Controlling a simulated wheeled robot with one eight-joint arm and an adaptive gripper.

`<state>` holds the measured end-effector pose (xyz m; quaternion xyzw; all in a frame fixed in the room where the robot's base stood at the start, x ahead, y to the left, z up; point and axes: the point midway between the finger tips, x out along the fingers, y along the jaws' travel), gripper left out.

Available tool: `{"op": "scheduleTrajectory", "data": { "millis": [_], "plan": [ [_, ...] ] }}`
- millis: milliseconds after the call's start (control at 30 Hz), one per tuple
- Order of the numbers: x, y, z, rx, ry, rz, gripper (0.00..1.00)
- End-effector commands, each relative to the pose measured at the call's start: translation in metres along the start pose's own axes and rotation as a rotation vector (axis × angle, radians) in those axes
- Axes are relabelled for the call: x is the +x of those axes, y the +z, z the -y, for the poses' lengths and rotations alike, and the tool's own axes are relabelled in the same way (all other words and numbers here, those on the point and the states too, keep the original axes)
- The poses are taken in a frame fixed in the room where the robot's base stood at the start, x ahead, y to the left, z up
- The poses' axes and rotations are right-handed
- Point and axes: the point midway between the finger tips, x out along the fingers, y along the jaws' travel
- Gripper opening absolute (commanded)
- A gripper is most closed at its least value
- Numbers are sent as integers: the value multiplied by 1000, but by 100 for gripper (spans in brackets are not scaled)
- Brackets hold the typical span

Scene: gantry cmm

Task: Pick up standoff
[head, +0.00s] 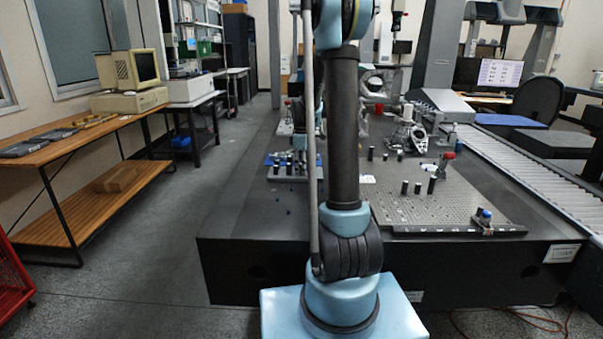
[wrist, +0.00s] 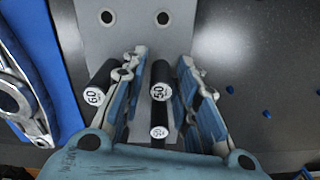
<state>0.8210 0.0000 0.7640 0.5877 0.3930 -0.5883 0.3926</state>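In the wrist view, a black cylindrical standoff (wrist: 160,78) with a white end marked 50 stands between the fingers of my gripper (wrist: 162,58). The fingers are apart, with visible gaps on both sides of it. A second dark standoff (wrist: 159,118) with a smaller white end shows just below it, nearer the palm. A black standoff (wrist: 101,80) marked 60 is outside the left finger. In the head view, my arm blocks much of the gripper area, so the grasp is not clear there.
A grey plate (wrist: 125,30) with dark holes lies beneath the standoffs. A blue-edged metal part (wrist: 25,95) is close on the left. In the head view, a perforated plate (head: 455,205) carries several black posts. A roller conveyor (head: 545,182) runs along the right.

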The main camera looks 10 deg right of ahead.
Motion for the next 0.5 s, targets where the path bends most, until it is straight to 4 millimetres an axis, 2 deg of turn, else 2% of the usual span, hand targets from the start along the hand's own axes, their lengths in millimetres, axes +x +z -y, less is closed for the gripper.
{"op": "scheduleTrajectory", "data": {
  "millis": [267,367,400,500],
  "plan": [
    [4,0,0,0,0,0,28],
    [4,0,0,0,0,0,10],
    [4,0,0,0,0,0,1],
    [4,0,0,0,0,0,0]
  ]
}}
